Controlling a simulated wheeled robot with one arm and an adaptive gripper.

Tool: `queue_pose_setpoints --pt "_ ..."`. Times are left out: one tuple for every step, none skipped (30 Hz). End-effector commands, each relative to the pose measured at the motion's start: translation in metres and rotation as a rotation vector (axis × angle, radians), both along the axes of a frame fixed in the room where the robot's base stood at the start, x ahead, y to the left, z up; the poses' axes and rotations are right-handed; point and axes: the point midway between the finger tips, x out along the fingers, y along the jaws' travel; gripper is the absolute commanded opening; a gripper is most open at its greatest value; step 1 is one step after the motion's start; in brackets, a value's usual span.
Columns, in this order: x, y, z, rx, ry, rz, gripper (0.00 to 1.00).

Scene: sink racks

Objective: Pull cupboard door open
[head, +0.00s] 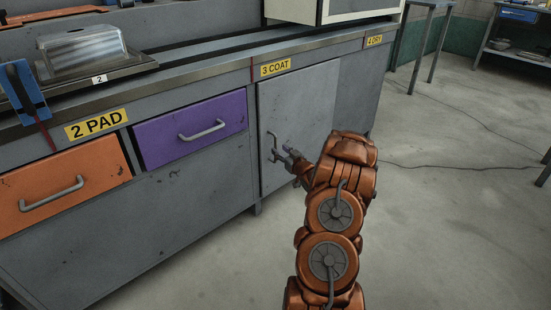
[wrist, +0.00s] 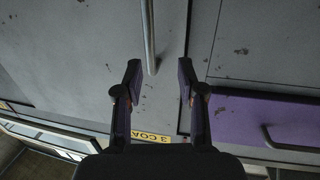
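The grey cupboard door (head: 300,120) is under the yellow "3 COAT" label and looks shut. Its upright bar handle (head: 273,146) is near the door's left edge. My gripper (head: 283,154) is at the handle in the head view. In the wrist view, which is upside down, my gripper (wrist: 159,75) is open. The end of the handle (wrist: 150,40) shows between the two fingertips, nearer the left one, with a gap to the right one. I cannot tell whether a finger touches the handle.
A purple drawer (head: 192,128) is left of the door, and an orange drawer (head: 65,187) is further left. The worktop edge (head: 225,84) runs above. A cable (head: 440,166) lies on the otherwise open floor to the right.

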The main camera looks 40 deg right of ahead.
Motion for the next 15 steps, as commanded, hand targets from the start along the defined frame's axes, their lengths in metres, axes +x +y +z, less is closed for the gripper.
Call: queue_pose_setpoints --pt "-0.006 -0.006 -0.015 0.0 -0.021 0.0 0.39" --pt "-0.007 -0.007 -0.017 -0.001 -0.033 0.002 0.39" --pt "-0.01 -0.008 -0.021 -0.001 -0.044 0.004 0.39" --pt "-0.011 -0.009 -0.023 -0.001 -0.05 0.006 0.39" --pt "-0.012 -0.01 -0.024 -0.001 -0.055 0.007 0.39" --pt "-0.013 -0.011 -0.025 -0.001 -0.06 0.008 0.39" --pt "-0.012 -0.011 -0.025 -0.002 -0.063 0.009 0.39" --pt "-0.011 -0.012 -0.026 -0.002 -0.065 0.009 0.39" --pt "-0.008 -0.012 -0.026 -0.002 -0.066 0.011 0.39" --pt "-0.006 -0.012 -0.025 -0.002 -0.067 0.011 0.39" --pt "-0.002 -0.012 -0.025 -0.002 -0.067 0.012 0.39" --pt "0.002 -0.013 -0.026 -0.003 -0.067 0.012 0.39" --pt "0.006 -0.014 -0.026 -0.003 -0.068 0.011 0.39" --pt "0.011 -0.015 -0.026 -0.003 -0.068 0.012 0.39" --pt "0.017 -0.016 -0.025 -0.004 -0.069 0.012 0.39"
